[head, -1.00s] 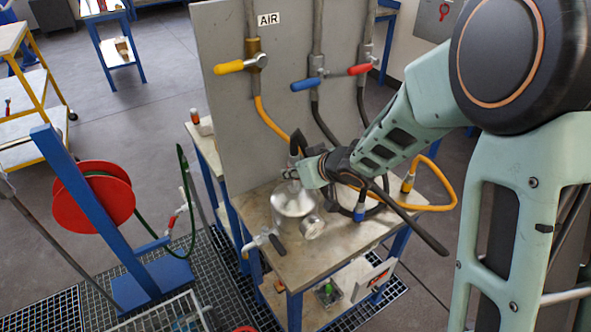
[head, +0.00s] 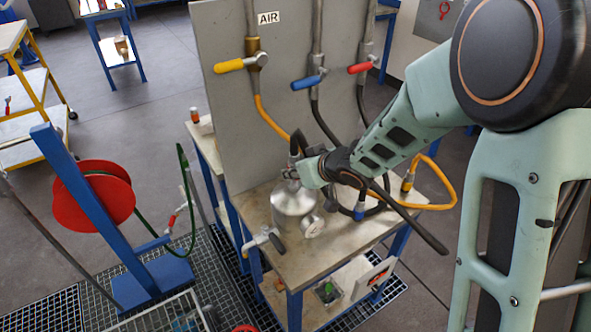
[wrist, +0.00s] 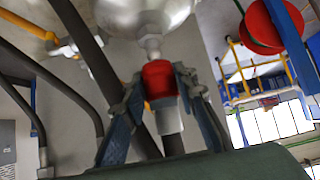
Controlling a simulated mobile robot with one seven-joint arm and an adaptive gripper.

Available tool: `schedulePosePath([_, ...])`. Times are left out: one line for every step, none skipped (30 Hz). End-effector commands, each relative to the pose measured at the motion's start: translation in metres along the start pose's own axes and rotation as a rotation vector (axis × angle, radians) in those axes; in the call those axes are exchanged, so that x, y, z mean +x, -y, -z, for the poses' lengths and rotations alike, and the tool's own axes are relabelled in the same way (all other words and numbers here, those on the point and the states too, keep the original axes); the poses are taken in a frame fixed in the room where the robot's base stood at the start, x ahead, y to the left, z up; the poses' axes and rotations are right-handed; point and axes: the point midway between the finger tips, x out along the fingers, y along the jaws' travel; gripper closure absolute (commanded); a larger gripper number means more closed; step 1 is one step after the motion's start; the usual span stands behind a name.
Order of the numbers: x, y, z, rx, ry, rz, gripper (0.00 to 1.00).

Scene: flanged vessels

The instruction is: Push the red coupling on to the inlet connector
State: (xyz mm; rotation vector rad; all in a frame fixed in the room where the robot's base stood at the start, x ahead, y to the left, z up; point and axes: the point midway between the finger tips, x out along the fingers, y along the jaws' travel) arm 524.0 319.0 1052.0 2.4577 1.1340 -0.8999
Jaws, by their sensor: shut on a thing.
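The red coupling (wrist: 158,80) is between the two fingers of my gripper (wrist: 160,88) in the wrist view, and the gripper is shut on it. A grey hose end (wrist: 168,118) is on the near side of the coupling. The metal inlet connector (wrist: 152,47) points from the vessel towards the coupling, in line with it. Their ends meet in the picture; I cannot tell how far one sits on the other. The shiny vessel (head: 291,208) stands on the bench, with my gripper (head: 291,174) at its top. The coupling is hidden in the head view.
The bench (head: 325,250) carries the vessel, with a grey panel (head: 225,120) behind it. Yellow (head: 228,66), blue (head: 306,82) and red (head: 359,68) valve handles are on the panel's pipes. Dark hoses pass close to my gripper. A red reel (head: 92,195) stands at left.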

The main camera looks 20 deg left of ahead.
Motion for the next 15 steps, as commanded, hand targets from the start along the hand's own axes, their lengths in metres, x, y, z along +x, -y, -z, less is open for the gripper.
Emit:
schedulePosePath([0.002, 0.000, -0.002, 0.000, -0.001, 0.000, 1.00])
schedulePosePath([0.003, 0.000, -0.002, 0.000, -0.001, 0.000, 1.00])
schedulePosePath([0.003, 0.000, -0.003, 0.001, -0.001, 0.000, 1.00])
schedulePosePath([0.004, 0.000, -0.004, 0.001, -0.002, 0.000, 1.00])
schedulePosePath([0.004, 0.000, -0.005, 0.001, -0.002, 0.000, 1.00])
schedulePosePath([0.005, 0.000, -0.006, 0.001, -0.002, 0.000, 1.00])
schedulePosePath([0.006, 0.000, -0.006, 0.001, -0.002, 0.000, 1.00])
schedulePosePath([0.006, 0.000, -0.007, 0.001, -0.002, 0.000, 1.00])
schedulePosePath([0.007, 0.000, -0.008, 0.001, -0.002, 0.000, 1.00])
schedulePosePath([0.008, 0.000, -0.009, 0.001, -0.002, 0.000, 1.00])
schedulePosePath([0.008, 0.000, -0.009, 0.001, -0.002, 0.000, 1.00])
schedulePosePath([0.009, 0.000, -0.010, 0.001, -0.002, 0.000, 1.00])
schedulePosePath([0.010, 0.000, -0.011, 0.001, -0.002, 0.000, 1.00])
schedulePosePath([0.010, 0.000, -0.012, 0.000, -0.002, 0.000, 1.00])
schedulePosePath([0.011, 0.000, -0.013, 0.000, -0.002, 0.000, 1.00])
